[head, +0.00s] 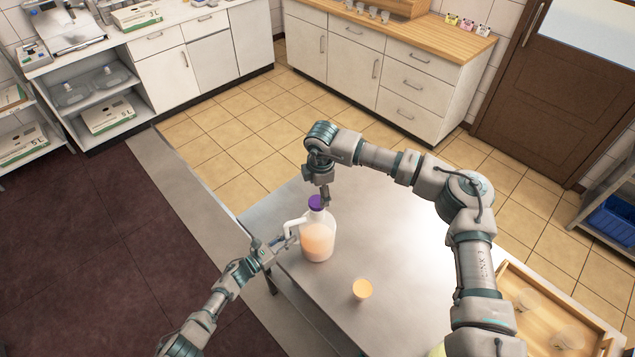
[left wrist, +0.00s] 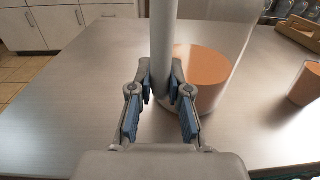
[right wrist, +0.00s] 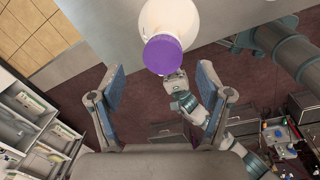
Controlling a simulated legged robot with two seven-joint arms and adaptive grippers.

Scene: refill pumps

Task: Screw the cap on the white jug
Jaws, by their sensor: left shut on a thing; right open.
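The white jug (head: 318,240) stands upright on the metal table, with orange contents in its lower part. Its purple cap (head: 316,202) sits on the mouth; I cannot tell how tight it is. My left gripper (head: 286,238) is shut on the jug's handle, and the handle (left wrist: 163,50) shows between its fingers in the left wrist view. My right gripper (head: 326,196) is open, above and beside the cap. In the right wrist view the cap (right wrist: 162,54) lies just beyond the open fingers (right wrist: 160,82), with nothing between them.
A small cup with orange contents (head: 362,290) stands on the metal table (head: 290,285), right of the jug and nearer to me. A wooden tray (head: 510,275) with clear items is at the right. The table around the jug is otherwise clear.

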